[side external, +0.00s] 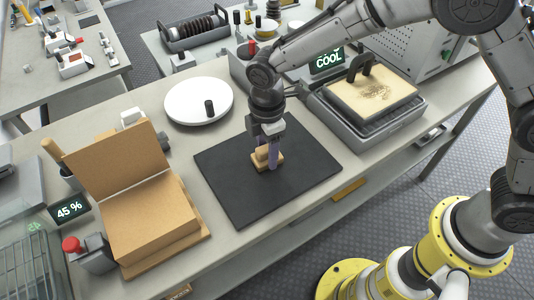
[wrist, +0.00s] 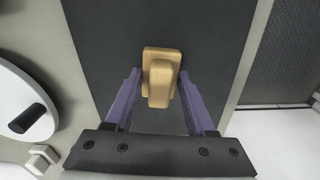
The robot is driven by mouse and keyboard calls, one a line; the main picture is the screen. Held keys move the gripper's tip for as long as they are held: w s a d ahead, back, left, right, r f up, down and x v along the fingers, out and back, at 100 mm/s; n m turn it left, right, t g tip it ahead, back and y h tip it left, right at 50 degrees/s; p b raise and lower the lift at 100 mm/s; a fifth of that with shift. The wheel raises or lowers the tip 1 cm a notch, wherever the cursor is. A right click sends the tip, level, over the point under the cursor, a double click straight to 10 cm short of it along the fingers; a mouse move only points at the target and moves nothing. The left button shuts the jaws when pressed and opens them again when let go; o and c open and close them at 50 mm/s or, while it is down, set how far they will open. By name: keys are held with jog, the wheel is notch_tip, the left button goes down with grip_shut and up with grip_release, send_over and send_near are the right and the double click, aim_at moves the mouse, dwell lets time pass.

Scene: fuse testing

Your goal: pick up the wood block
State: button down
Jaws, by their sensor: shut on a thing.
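The wood block (side external: 268,158) is light tan and sits on the black mat (side external: 220,175). It looks stepped, with a smaller raised part over a wider base; I cannot tell whether these are one piece or two. My gripper (side external: 267,160) points down over it with purple fingers. In the wrist view the wood block (wrist: 160,60) lies between the fingertips of my gripper (wrist: 160,82), one on each side. The fingers are shut on it. I see no clear gap between the block and the mat.
A white round lid (side external: 190,103) with a black knob lies behind the mat. An open cardboard box (side external: 150,215) stands to the left, near a red-button device (side external: 90,252). A grey machine with a wooden lid (side external: 370,97) stands to the right. The mat around the block is clear.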

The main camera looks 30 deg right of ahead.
aim_at(266, 147)
jog(key=shift+r, duration=0.5)
notch_tip(266, 147, up, 2)
jog(key=shift+r, duration=0.25)
jog(key=s+d+r, duration=0.7)
jog(key=s+r, duration=0.2)
jog(key=s, duration=0.2)
jog(key=shift+s+d+r, duration=0.25)
jog(key=shift+s+d, duration=0.05)
jog(key=shift+s, duration=0.1)
